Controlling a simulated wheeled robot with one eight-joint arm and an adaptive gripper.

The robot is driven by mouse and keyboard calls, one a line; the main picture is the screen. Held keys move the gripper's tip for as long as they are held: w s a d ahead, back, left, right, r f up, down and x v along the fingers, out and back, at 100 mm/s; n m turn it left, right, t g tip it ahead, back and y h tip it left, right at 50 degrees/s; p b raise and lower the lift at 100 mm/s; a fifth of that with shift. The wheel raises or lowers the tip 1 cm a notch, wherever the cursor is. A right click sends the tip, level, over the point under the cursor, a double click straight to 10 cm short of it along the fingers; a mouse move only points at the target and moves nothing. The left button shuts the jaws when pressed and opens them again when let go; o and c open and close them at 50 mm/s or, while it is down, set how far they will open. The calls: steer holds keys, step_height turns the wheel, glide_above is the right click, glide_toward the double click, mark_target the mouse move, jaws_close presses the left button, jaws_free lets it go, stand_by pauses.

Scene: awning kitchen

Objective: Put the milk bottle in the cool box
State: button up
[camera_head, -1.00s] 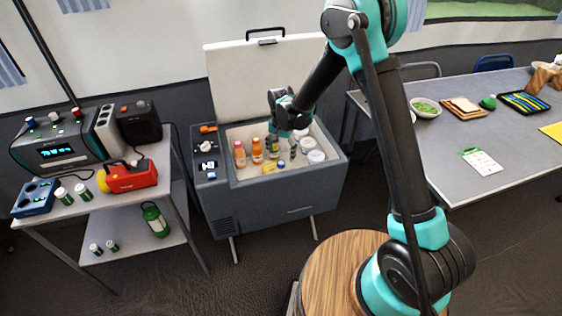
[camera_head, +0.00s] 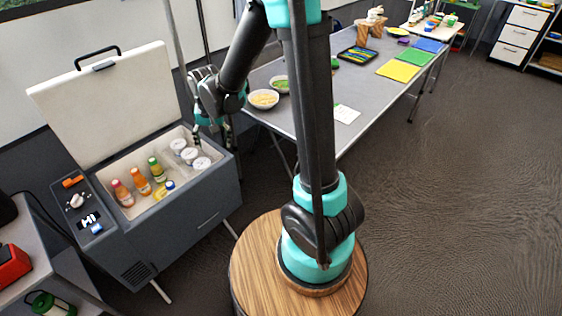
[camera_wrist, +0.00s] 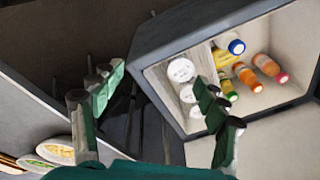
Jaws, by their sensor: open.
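The cool box (camera_head: 188,237) stands open at the left in the head view, its lid (camera_head: 105,100) raised. It also shows in the wrist view (camera_wrist: 185,43). Inside it are several coloured bottles, such as an orange bottle (camera_head: 141,181), and white-lidded round tubs (camera_head: 190,155). A yellow item with a blue cap (camera_head: 163,190) lies among them. I cannot make out a milk bottle for certain. My gripper (camera_head: 213,133) is open with nothing between its fingers. It is above the right side of the cool box, near the table; its fingers show in the wrist view (camera_wrist: 160,105).
A long grey table (camera_head: 290,110) runs to the back right, with bowls (camera_head: 264,99), a card and coloured mats (camera_head: 398,70). A farther white table (camera_head: 432,32) holds several small bottles, too small to identify. A low stand is at the left. The floor at right is clear.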

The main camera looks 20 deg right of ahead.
steer(key=s+d+n+t, duration=0.1)
steer(key=s+d+t, duration=0.1)
steer(key=s+d, duration=1.4)
steer(key=d+r, duration=0.1)
steer(key=d, duration=0.2)
steer(key=shift+s+n+t+h, duration=0.3)
steer(key=shift+s+h, duration=0.1)
steer(key=shift+d, duration=0.1)
